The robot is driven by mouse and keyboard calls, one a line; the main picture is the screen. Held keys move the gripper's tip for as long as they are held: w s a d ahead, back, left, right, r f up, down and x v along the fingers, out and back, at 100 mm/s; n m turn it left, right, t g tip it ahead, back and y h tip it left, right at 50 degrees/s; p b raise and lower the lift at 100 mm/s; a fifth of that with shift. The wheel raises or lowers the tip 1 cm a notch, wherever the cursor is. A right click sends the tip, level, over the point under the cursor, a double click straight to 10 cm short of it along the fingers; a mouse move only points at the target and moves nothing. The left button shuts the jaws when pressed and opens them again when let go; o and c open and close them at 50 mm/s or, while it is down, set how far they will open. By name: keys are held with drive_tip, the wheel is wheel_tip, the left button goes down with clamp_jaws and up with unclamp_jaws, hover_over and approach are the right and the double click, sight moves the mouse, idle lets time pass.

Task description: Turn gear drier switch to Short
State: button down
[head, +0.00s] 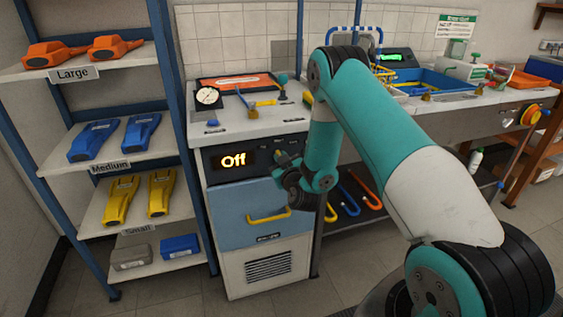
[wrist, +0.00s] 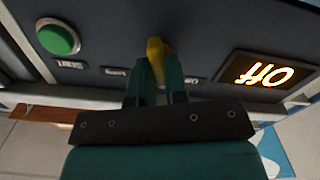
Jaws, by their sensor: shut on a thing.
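The gear drier is the cabinet (head: 215,215) with a blue drawer front and a dark control panel. Its display (head: 234,159) reads "Off"; in the wrist view the display (wrist: 262,73) appears upside down. The switch is a yellow knob (wrist: 155,47) on the panel between the display and a green button (wrist: 58,38). My gripper (wrist: 156,75) is shut on the knob, a finger on either side. In the head view my gripper (head: 284,161) is at the panel's right part, and my arm hides some of the panel. The small labels beside the knob are partly hidden and hard to read.
A yellow drawer handle (head: 269,215) juts out below the panel. The cabinet top holds a round gauge (head: 208,97) and small tools. A shelf rack (head: 95,165) with orange, blue and yellow items stands at left. A bench with blue trays (head: 450,82) is at right.

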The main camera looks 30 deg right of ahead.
drive_tip(key=shift+m+b, duration=0.55)
drive_tip(key=shift+m, duration=1.35)
drive_tip(key=shift+r, duration=0.1)
drive_tip(key=c, duration=1.1)
unclamp_jaws()
drive_tip(key=shift+c, duration=0.2)
